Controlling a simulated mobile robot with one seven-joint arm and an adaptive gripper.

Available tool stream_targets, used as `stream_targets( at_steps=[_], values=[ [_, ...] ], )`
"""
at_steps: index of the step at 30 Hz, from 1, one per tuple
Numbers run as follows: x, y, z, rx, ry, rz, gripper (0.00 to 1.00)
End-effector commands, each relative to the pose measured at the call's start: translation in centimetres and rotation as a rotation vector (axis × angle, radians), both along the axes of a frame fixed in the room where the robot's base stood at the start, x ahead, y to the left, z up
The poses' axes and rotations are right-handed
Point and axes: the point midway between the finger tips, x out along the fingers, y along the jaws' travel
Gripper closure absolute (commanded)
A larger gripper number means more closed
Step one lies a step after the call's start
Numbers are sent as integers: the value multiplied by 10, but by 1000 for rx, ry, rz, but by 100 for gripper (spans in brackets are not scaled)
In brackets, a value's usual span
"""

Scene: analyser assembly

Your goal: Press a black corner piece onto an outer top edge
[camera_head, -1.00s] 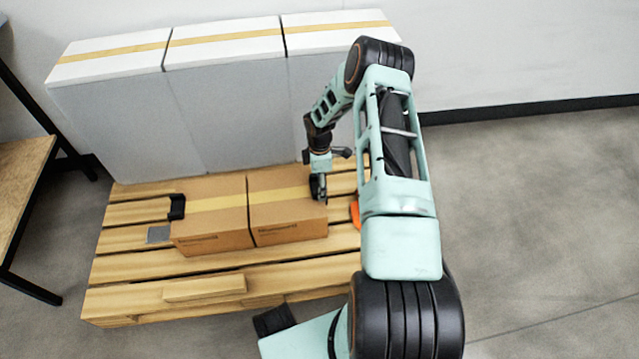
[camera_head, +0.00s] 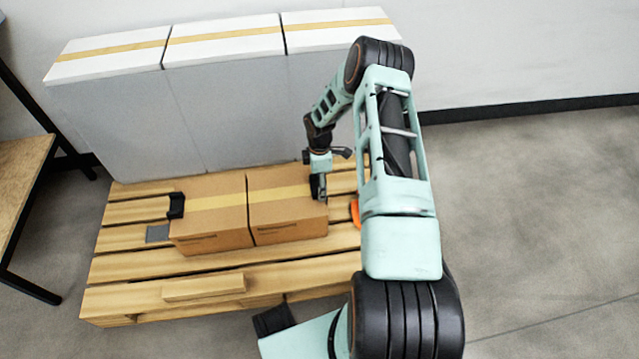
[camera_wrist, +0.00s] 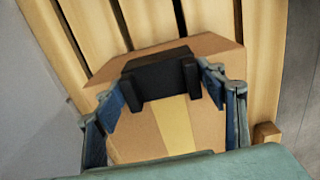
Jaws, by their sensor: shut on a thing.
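Two brown cartons with yellow tape stand side by side on a wooden pallet, the left carton (camera_head: 208,222) and the right carton (camera_head: 287,222). One black corner piece (camera_head: 177,205) sits at the left carton's outer top edge. My gripper (camera_head: 319,196) is at the right carton's outer top edge. In the wrist view my gripper (camera_wrist: 162,92) is shut on another black corner piece (camera_wrist: 155,75), its fingers at either end. That piece lies across the end of the tape at the carton's edge. I cannot tell whether it is fully seated.
The wooden pallet (camera_head: 130,264) has bare slats in front and a loose block (camera_head: 204,287) there. A grey flat piece (camera_head: 158,233) lies left of the cartons. An orange thing (camera_head: 355,212) is partly hidden by my arm. Tall white-topped boxes (camera_head: 226,43) stand behind.

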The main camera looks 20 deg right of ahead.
Motion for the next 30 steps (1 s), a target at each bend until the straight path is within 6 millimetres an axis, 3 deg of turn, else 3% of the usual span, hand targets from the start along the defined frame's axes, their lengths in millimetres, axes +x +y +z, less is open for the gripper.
stream_targets(
  at_steps=[4, 5, 10, 20, 30],
  values=[
    [0, 0, 0, 0, 0, 0, 54],
    [0, 0, 0, 0, 0, 0, 32],
    [0, 0, 0, 0, 0, 0, 15],
    [0, 0, 2, 0, 0, 0, 15],
    [0, 0, 24, 0, 0, 0, 15]
  ],
)
